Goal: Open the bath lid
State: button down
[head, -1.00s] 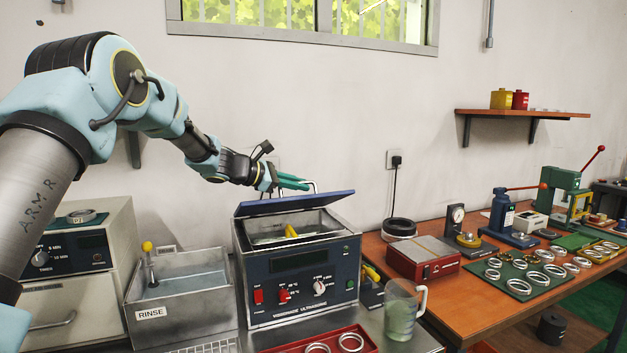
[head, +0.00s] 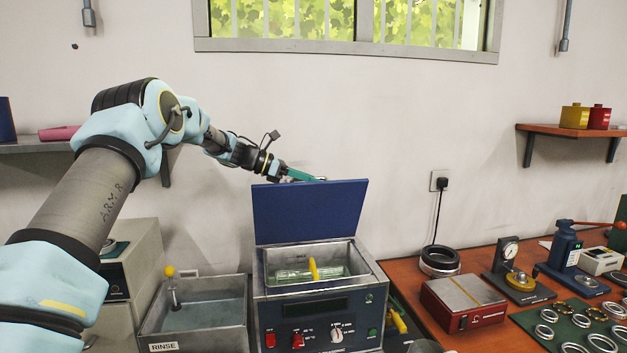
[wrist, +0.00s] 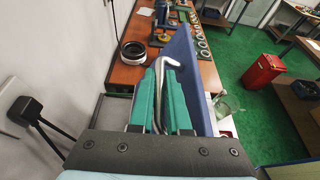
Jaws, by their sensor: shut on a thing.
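The bath is a grey and dark blue ultrasonic unit (head: 318,310) with red switches and a dial on its front. Its blue lid (head: 311,212) stands raised, close to upright, at the back of the tank. Inside the open tank is a basket with a yellow handle (head: 313,268). My gripper (head: 305,178) is at the lid's top edge. In the wrist view my green fingers (wrist: 162,100) are shut on the bent metal lid handle (wrist: 163,66), with the blue lid (wrist: 181,70) just to the right. The handle is mostly hidden in the head view.
A rinse tank (head: 195,315) stands left of the bath, with a yellow-knobbed tool in it. The wooden bench (head: 405,275) at right holds a black ring (head: 439,261), a red box (head: 463,303) and a dial gauge. The wall is close behind the lid.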

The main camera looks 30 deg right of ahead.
jog(key=shift+w+d, duration=0.1)
jog(key=shift+w, duration=0.25)
jog(key=c, duration=1.2)
grip_release()
jog(key=shift+o, duration=0.2)
jog(key=b+v, duration=0.4)
jog(key=v, duration=0.6)
jog(key=shift+w+a, duration=0.15)
jog(key=shift+a, duration=0.15)
jog(key=shift+r, duration=0.1)
